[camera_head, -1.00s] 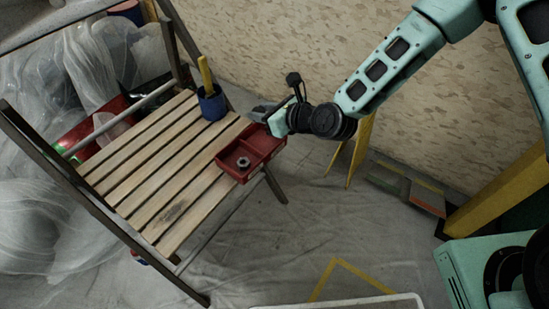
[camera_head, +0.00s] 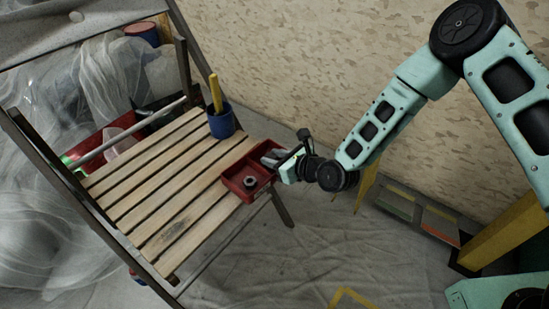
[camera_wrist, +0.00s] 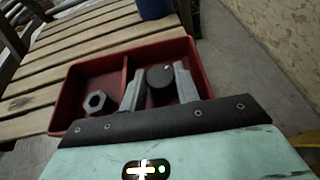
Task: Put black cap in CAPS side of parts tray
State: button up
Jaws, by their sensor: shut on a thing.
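The black cap (camera_wrist: 160,76) shows in the wrist view as a dark disc between the two grey fingers of my gripper (camera_wrist: 160,84), which is shut on it. The red parts tray (camera_wrist: 68,104) lies beneath, with a divider making two compartments. The fingers and cap are over or inside the right compartment; whether the cap touches the tray floor cannot be told. A grey hex nut (camera_wrist: 95,103) lies in the left compartment. In the head view my gripper (camera_head: 270,157) reaches the far right part of the tray (camera_head: 244,197). No side label is legible.
The tray sits at the right corner of a slatted wooden chair seat (camera_head: 165,185). A blue cup (camera_head: 221,124) with a yellow-handled tool stands behind it. A patterned wall (camera_head: 320,60) is at the back, and a red bin (camera_head: 85,150) is beyond the chair.

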jog(key=shift+f, duration=0.1)
jog(key=shift+f, duration=0.15)
jog(key=o, duration=0.7)
jog(key=shift+r, duration=0.3)
jog(key=p+v, duration=0.2)
jog(key=v, duration=1)
jog(key=shift+p, duration=0.35)
